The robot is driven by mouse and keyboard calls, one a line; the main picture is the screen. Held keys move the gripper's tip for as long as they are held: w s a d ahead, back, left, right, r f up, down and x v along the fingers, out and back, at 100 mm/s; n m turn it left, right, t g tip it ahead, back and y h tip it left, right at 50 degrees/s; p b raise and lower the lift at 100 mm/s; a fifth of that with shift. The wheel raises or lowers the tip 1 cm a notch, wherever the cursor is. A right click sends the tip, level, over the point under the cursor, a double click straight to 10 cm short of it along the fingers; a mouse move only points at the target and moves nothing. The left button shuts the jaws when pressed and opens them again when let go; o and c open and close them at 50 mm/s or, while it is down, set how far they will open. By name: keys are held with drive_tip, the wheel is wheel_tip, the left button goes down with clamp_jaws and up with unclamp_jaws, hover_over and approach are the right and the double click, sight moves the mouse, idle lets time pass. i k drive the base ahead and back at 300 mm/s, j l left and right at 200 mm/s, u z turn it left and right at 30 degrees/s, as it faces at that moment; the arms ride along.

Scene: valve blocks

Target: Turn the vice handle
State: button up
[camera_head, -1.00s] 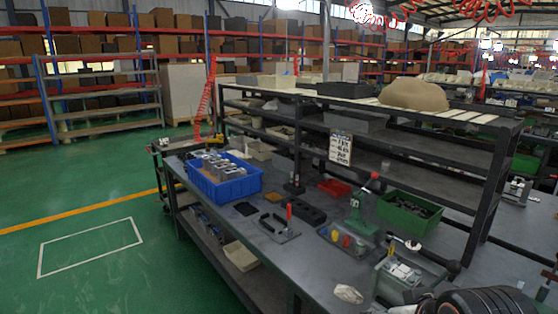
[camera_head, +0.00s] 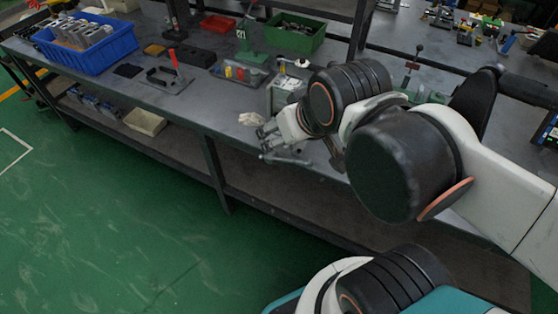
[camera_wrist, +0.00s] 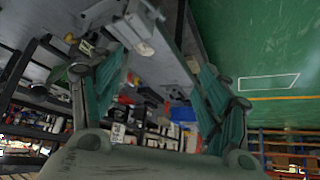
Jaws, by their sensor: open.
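The vice (camera_head: 284,92) is a grey-green block on the bench near its front edge, in the head view. A bar with a dark knob and a pale round hub (camera_head: 302,63), seemingly its handle, shows just behind and above it. My arm covers its right side. My gripper (camera_head: 270,138) is in front of the vice, at the bench's front edge, apart from the handle. In the wrist view my gripper (camera_wrist: 163,62) has its two green fingers spread wide with nothing held. A pale grey block lies beyond the fingertips; I cannot tell whether it is the vice.
A crumpled white cloth (camera_head: 250,119) lies left of the vice. A tray of coloured pieces (camera_head: 238,73), a green press (camera_head: 252,45), a green bin (camera_head: 296,36) and a blue crate (camera_head: 90,48) stand on the bench. Green floor (camera_head: 120,220) is free in front.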

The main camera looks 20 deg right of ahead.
sight(271, 157)
drive_tip(key=k+l, duration=0.15)
drive_tip(key=l, duration=0.25)
drive_tip(key=k+l, duration=0.1)
drive_tip(key=l, duration=0.3)
drive_tip(key=k+l, duration=0.15)
drive_tip(key=l, duration=0.25)
drive_tip(key=k+l+u, duration=0.1)
drive_tip(key=l, duration=0.3)
drive_tip(key=i+j, duration=0.1)
drive_tip(key=j+u, duration=0.05)
drive_tip(key=j, duration=0.05)
